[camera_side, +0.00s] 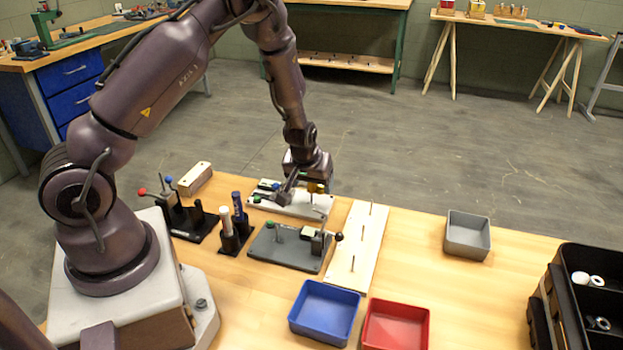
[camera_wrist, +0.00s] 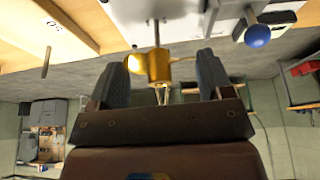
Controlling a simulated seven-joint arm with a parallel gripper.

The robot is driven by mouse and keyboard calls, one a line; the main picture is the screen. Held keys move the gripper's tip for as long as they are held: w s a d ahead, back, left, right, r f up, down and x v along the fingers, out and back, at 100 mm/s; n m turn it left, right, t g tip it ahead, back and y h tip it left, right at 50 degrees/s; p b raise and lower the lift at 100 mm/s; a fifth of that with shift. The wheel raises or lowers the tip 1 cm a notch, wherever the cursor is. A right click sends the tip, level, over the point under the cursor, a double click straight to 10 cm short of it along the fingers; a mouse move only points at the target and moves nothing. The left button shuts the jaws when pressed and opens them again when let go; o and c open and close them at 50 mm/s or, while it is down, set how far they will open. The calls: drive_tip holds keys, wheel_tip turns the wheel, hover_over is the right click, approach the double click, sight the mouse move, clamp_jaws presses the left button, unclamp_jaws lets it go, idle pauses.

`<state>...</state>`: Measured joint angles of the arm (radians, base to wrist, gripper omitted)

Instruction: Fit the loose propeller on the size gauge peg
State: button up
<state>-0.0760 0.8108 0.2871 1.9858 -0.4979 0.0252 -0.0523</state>
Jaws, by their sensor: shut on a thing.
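The loose propeller (camera_wrist: 152,68) is yellow and sits between the fingers of my gripper (camera_wrist: 162,78) in the wrist view. My gripper is shut on it. In the side view the propeller (camera_side: 316,187) shows as a small yellow spot under my gripper, above the white plate (camera_side: 290,207). A thin grey pin (camera_wrist: 156,33) stands in line with the propeller's hub; I cannot tell whether the hub is around it. A pale board with upright thin pegs (camera_side: 356,240), apparently the size gauge, lies to the right. One peg (camera_wrist: 47,62) shows beside a printed mark in the wrist view.
A grey fixture plate with a black-knobbed lever (camera_side: 288,248) lies in front. A black stand with white and blue cylinders (camera_side: 234,235) is left of it. Blue (camera_side: 324,312), red (camera_side: 396,328) and grey (camera_side: 467,235) trays stand right and front. Table between gauge and grey tray is clear.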

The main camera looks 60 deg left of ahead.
sight(309, 191)
drive_tip(key=shift+f, duration=0.4)
drive_tip(key=shift+f, duration=0.3)
drive_tip(key=shift+f, duration=0.15)
idle(0.6)
drive_tip(key=shift+f, duration=0.55)
drive_tip(key=shift+f, duration=0.45)
drive_tip(key=o, duration=0.9)
drive_tip(key=shift+o, duration=0.4)
drive_tip(key=shift+s, duration=0.1)
drive_tip(key=shift+a, duration=0.15)
